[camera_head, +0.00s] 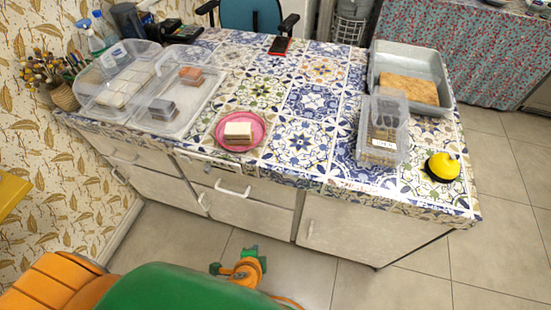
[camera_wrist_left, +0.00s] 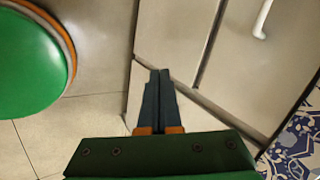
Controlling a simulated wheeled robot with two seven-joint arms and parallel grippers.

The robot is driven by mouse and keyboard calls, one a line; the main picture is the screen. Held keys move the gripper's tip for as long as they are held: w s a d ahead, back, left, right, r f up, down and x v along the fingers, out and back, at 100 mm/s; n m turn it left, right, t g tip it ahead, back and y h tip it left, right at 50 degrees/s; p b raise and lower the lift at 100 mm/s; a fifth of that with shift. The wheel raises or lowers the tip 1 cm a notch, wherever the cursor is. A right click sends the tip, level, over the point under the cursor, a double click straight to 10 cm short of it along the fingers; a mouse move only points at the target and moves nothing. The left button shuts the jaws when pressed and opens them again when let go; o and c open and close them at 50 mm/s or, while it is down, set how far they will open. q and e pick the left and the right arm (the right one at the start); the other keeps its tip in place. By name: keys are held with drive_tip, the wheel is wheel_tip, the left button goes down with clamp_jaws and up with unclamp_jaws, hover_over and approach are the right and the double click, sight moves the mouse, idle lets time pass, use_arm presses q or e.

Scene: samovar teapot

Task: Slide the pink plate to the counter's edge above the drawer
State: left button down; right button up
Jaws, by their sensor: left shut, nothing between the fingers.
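The pink plate (camera_head: 262,136) lies on the patterned tile counter (camera_head: 300,140), close to its front edge, with a small stack of white and brown slabs (camera_head: 238,132) on it. Below it are a pale drawer front and a white handle (camera_head: 233,189). My left gripper (camera_head: 241,268) is low in front of the cabinets, over the floor, well away from the plate. In the left wrist view its dark fingers (camera_wrist_left: 159,95) are together and empty, with cabinet fronts behind them. The plate is not in that view. My right gripper is not in view.
Clear plastic boxes (camera_head: 180,105) stand left of the plate. A clear container (camera_head: 383,128), a grey tray (camera_head: 445,75) and a yellow-and-black round object (camera_head: 442,167) stand on the right. Tiles between plate and container are free. A blue chair (camera_head: 250,14) stands behind.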

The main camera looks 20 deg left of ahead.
sight(268, 148)
use_arm(q)
drive_tip(key=w+d+r+m+t+b, duration=0.3)
drive_tip(key=w+d+r+t+b, duration=0.2)
drive_tip(key=w+r+b, duration=0.15)
wheel_tip(268, 148, up, 13)
drive_tip(key=n+t+y+b, duration=0.2)
drive_tip(key=t+b, duration=0.3)
drive_tip(key=t, duration=0.1)
drive_tip(key=w+a, duration=0.1)
drive_tip(key=w, duration=0.5)
drive_tip(key=w+a, duration=0.1)
drive_tip(key=w, duration=0.5)
drive_tip(key=w+a, duration=0.2)
drive_tip(key=w, duration=0.4)
drive_tip(key=shift+w+r+p, duration=0.1)
drive_tip(key=shift+w+p, duration=0.05)
drive_tip(key=shift+p, duration=0.15)
drive_tip(key=a+p, duration=0.1)
drive_tip(key=a, duration=0.1)
drive_tip(key=shift+a, duration=0.9)
